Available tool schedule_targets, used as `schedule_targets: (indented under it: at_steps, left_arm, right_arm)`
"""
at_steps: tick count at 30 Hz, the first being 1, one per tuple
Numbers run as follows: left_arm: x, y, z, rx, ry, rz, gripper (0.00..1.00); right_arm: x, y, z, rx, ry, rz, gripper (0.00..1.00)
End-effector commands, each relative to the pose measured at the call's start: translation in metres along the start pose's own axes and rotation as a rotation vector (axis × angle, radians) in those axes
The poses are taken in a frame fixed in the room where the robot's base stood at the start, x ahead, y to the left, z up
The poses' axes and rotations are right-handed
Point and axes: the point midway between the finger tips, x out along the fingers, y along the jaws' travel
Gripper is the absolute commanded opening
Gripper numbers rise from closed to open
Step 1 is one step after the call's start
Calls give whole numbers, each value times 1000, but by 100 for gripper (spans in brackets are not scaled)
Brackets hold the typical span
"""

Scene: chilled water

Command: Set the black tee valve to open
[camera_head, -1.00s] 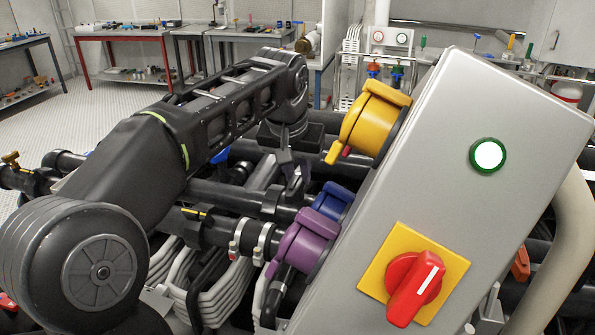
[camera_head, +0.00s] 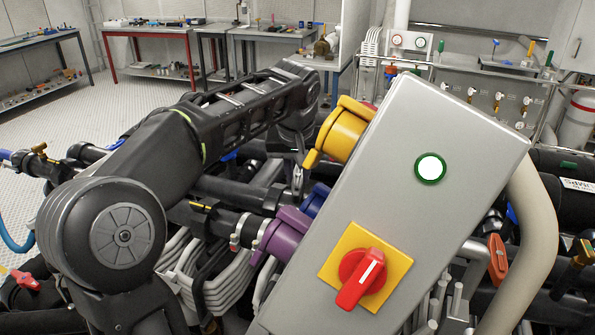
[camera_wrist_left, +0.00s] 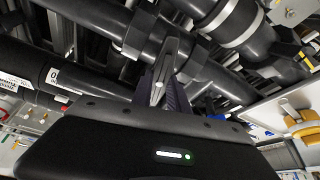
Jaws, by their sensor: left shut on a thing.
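My left gripper (camera_head: 298,180) reaches down among the black pipes, just left of the yellow socket on the grey box. In the left wrist view its fingers (camera_wrist_left: 166,75) are close together at a black pipe fitting (camera_wrist_left: 145,35), which looks like the black tee valve. They are shut on a narrow dark piece that looks like the valve's handle. The fingers hide much of this piece, and the valve's setting cannot be read. My right gripper is not in view.
A grey control box (camera_head: 440,130) with a red rotary switch (camera_head: 362,280) stands close on the right. Yellow (camera_head: 343,130) and purple (camera_head: 282,235) sockets stick out from its left side. Black pipes crowd the area below my arm. Open floor (camera_head: 130,100) lies at the back left.

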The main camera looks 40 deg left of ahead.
Motion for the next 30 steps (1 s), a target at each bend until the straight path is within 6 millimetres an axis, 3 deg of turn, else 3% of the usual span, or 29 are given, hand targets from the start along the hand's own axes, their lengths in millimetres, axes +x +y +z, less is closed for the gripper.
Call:
schedule_targets:
  at_steps: [14, 15, 21, 23, 30]
  left_arm:
    - [0, -2, -1, -102, 4, -43, 0]
    - [0, -2, -1, -102, 4, -43, 21]
    - [0, -2, -1, -101, 3, -43, 37]
    - [0, -2, -1, -101, 3, -43, 42]
    - [0, -2, -1, -100, 2, -43, 42]
  right_arm:
    - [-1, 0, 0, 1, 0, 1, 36]
    - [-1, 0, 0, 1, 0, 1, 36]
    - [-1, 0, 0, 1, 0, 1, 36]
    - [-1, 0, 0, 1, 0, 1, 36]
    - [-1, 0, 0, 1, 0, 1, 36]
